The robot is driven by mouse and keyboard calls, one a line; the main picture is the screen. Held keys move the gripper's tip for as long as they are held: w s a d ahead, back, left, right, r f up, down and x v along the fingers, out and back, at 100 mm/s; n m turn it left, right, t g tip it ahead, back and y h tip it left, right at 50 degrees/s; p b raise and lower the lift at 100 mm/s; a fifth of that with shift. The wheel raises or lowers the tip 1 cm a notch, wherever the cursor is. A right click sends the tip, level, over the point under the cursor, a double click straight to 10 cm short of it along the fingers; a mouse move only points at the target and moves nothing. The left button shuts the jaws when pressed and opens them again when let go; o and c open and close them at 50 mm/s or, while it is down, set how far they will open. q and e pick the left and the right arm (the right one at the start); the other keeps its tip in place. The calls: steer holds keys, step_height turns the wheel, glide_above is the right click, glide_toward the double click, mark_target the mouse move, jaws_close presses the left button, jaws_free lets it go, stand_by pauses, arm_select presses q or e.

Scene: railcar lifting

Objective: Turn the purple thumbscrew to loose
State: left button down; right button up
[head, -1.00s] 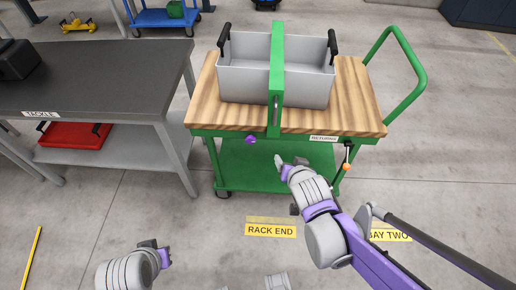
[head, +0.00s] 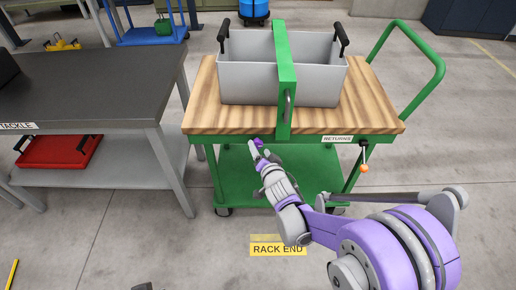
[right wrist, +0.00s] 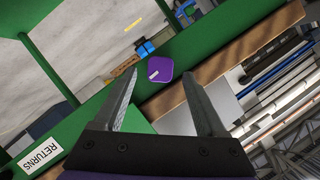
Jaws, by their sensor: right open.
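The purple thumbscrew (head: 258,141) sits on the green front rail of the cart, below the wooden top. In the right wrist view it is a rounded purple knob (right wrist: 160,69) with a small white mark. My right gripper (head: 256,149) is at the thumbscrew and partly covers it in the head view. In the right wrist view the right gripper (right wrist: 158,77) is open, and the thumbscrew shows between and just beyond its fingertips, with gaps on both sides. Only a small dark piece of what seems my left gripper (head: 142,286) shows at the bottom edge.
The cart's wooden top (head: 200,118) bears a grey bin (head: 245,82) behind a green upright bar (head: 285,75). A RETURNS label (head: 337,139) and an orange-tipped lever (head: 364,168) are to the right. A dark-topped bench (head: 90,90) with a red case (head: 60,150) stands left.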

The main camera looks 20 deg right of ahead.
steer(key=shift+x, duration=1.3)
jaws_close()
